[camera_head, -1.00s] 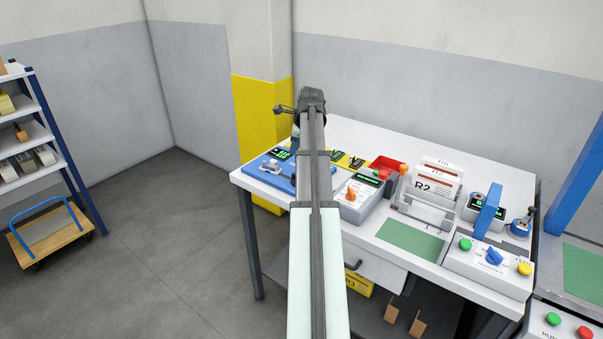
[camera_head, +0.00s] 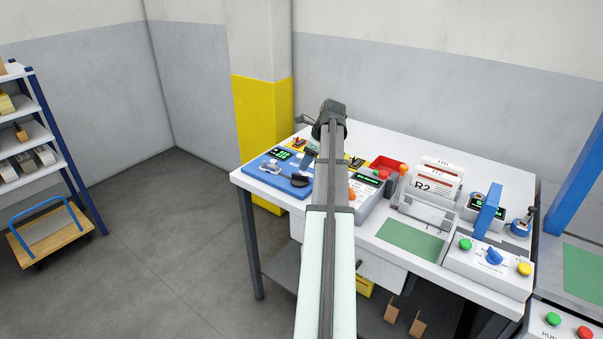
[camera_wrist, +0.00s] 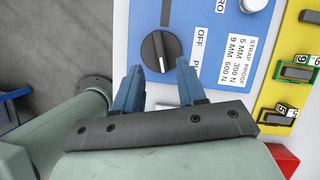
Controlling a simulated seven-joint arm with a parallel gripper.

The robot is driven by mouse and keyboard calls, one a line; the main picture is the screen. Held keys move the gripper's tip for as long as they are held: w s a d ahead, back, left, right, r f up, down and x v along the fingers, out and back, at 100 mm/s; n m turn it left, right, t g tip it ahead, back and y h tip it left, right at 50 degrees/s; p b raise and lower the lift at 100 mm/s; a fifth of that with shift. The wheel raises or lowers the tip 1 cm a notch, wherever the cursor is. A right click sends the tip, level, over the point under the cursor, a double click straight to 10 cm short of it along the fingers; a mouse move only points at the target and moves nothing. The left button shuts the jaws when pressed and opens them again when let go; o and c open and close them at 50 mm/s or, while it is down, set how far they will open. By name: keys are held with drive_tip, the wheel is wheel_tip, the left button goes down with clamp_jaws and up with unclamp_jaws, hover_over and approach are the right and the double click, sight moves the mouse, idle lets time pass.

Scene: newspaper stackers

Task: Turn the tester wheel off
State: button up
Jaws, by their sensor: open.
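The tester is a blue panel (camera_wrist: 222,15) with a white "STRAP PROOF" label. Its wheel (camera_wrist: 157,50) is a round black knob with a white line on its face, in the upper middle of the wrist view. "OFF" and a partly hidden word starting with "P" are printed to its right. My gripper (camera_wrist: 160,84) is open and empty; its two blue fingers point at the wheel from just below it in the picture and appear apart from it. In the head view the blue tester (camera_head: 266,180) lies at the table's left end, with the black wheel (camera_head: 300,180) visible left of my arm.
A yellow strip with small gauges (camera_wrist: 298,72) runs right of the panel. A red bin (camera_head: 387,165), a box with an orange knob and a rack of newspapers (camera_head: 436,180) stand farther right on the white table. A yellow-and-white column (camera_head: 262,110) rises behind the left end.

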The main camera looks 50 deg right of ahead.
sight(302, 175)
drive_tip(key=shift+x, duration=2.9)
clamp_jaws()
